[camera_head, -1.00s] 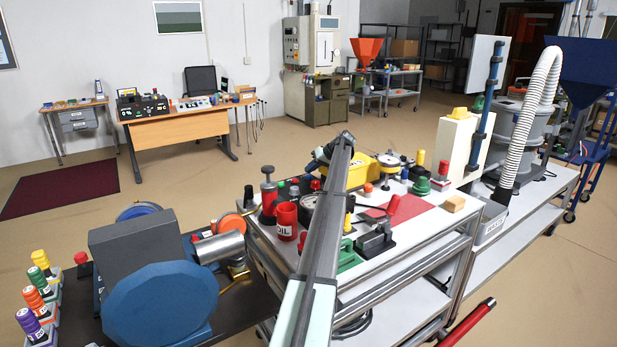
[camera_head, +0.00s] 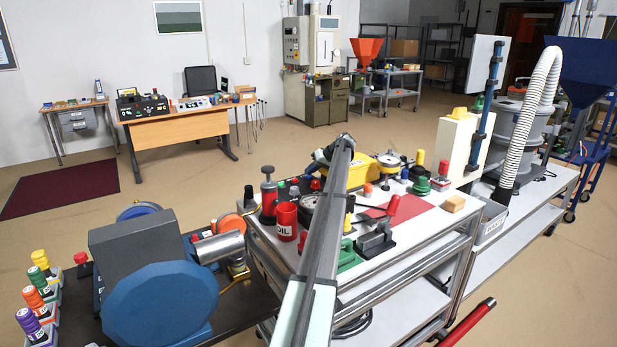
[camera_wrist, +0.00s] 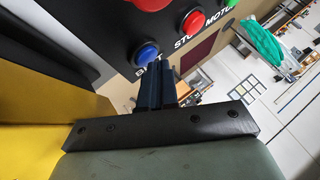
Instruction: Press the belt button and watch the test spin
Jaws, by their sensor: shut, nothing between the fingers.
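In the wrist view, my gripper (camera_wrist: 160,72) is shut and empty. Its dark fingertips point at a dark control panel (camera_wrist: 112,38) and cover part of the belt label (camera_wrist: 142,71). The blue belt button (camera_wrist: 147,54) sits just beyond and slightly left of the fingertips; I cannot tell whether they touch it. A red stop button (camera_wrist: 193,20) is farther right, and a green button (camera_wrist: 229,2) by the motor label is partly cut off. In the head view, my arm reaches over the bench, and the panel buttons cannot be made out.
A grey and blue machine with a large blue disc (camera_head: 158,305) stands at the left front. The metal bench (camera_head: 400,262) holds a red oil can (camera_head: 286,222), a yellow case (camera_head: 368,172) and several small tools. Open floor lies behind the bench.

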